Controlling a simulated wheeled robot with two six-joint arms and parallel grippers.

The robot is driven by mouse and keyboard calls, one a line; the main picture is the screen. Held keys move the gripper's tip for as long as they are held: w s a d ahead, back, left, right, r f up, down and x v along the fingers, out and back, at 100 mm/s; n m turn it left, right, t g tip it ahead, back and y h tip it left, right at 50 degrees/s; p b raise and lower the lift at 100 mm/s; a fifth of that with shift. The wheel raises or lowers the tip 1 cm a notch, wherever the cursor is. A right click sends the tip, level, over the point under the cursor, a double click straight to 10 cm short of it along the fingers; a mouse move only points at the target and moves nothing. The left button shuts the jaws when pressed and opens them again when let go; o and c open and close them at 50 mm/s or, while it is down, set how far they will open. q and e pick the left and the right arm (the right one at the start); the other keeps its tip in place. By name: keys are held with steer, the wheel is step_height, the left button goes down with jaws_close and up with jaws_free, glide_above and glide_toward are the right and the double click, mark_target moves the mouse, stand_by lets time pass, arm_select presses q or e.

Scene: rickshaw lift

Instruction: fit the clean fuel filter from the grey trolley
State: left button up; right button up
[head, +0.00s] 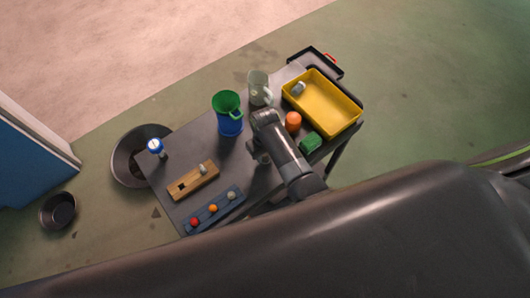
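The grey trolley (195,143) stands in the middle of the head view with its top covered in parts. My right arm reaches over it from the lower right. My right gripper (260,157) hangs low over the middle of the trolley top, mostly hidden by my own wrist. A small pale thing shows by its tips, but I cannot tell if it is held. A small whitish cylinder (298,88), possibly a fuel filter, lies in the yellow tray (335,122). Another small pale piece (203,169) stands on a wooden block (184,187). My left gripper is out of view.
A blue strip (224,204) with coloured knobs lies at the front. A blue-white capped item (155,146) is at the left edge.

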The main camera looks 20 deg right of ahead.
steer(key=shift+r+p, duration=1.35)
steer(key=shift+p, duration=0.15)
steer(key=shift+c, duration=0.5)
steer(key=shift+r, duration=2.15)
